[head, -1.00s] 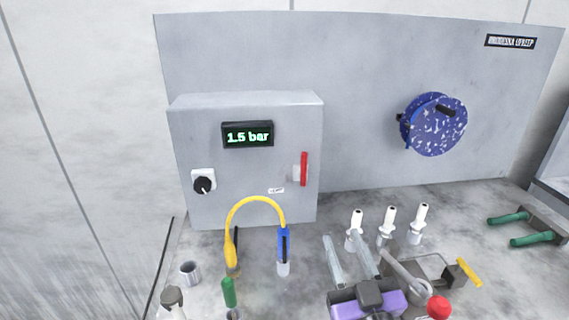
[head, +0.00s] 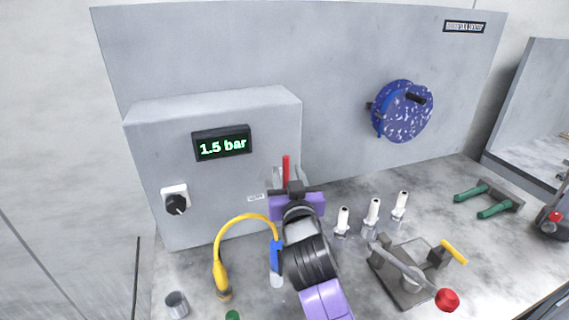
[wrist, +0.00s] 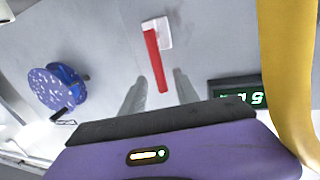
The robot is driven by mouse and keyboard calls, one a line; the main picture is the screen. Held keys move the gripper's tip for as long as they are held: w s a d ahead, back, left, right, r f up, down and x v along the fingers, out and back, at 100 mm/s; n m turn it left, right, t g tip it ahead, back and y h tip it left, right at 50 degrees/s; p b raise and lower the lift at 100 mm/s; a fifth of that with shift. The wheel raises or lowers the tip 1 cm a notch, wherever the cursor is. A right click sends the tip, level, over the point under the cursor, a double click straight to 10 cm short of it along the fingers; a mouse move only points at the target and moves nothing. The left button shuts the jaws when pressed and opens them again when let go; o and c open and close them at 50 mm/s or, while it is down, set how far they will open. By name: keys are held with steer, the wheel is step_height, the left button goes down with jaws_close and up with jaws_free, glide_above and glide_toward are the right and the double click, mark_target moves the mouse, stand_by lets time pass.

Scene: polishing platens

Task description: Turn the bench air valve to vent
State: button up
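The bench air valve is a red lever (head: 286,169) on the front of the grey box, to the right of its display; most of its mount is hidden by my gripper in the head view. In the wrist view the red lever (wrist: 156,62) hangs from a white plate (wrist: 157,32), slightly tilted. My gripper (wrist: 160,85) has its two fingers apart, one on each side of the lever's free end, with nothing visibly held. In the head view my gripper (head: 291,180) is right in front of the valve. The display (head: 222,144) reads 1.5 bar.
A black knob (head: 176,203) is on the box's left. A yellow hose (head: 222,238) with a blue fitting (head: 276,257) stands beside my arm. White nozzles (head: 372,215) and a toggle clamp (head: 405,275) are to the right. A blue reel (head: 403,111) hangs on the panel.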

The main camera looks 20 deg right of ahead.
mark_target(287, 168)
steer(key=shift+w+d+p, duration=0.15)
steer(key=shift+w+d, duration=0.05)
steer(key=shift+w, duration=0.7)
steer(key=shift+w+d+p, duration=0.15)
steer(key=shift+w, duration=0.75)
jaws_close()
